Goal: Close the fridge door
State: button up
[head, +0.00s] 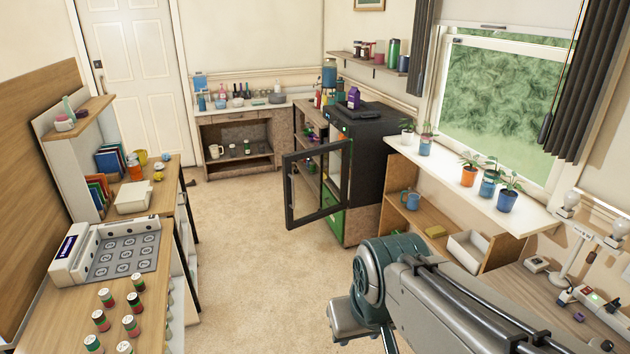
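The fridge (372,160) is a small black cabinet standing against the right wall, beyond the plant shelf. Its door (291,202) has a black frame around a clear pane. The door stands wide open, swung out to the left over the carpet, and the room shows through the pane. The lit interior of the fridge shows only partly behind the door. My arm comes in from the lower right, well short of the door and apart from it. My gripper is not in view.
Carpet (240,230) is clear between the left counter (60,320) and the fridge. A white shelf (480,185) with potted plants juts out at right, above a wooden cabinet (405,218).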

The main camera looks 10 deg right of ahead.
aim_at(345, 144)
jog(key=z, duration=0.25)
jog(key=i, duration=1)
jog(key=u, duration=0.4)
jog(key=i, duration=2.45)
jog(key=z, duration=0.5)
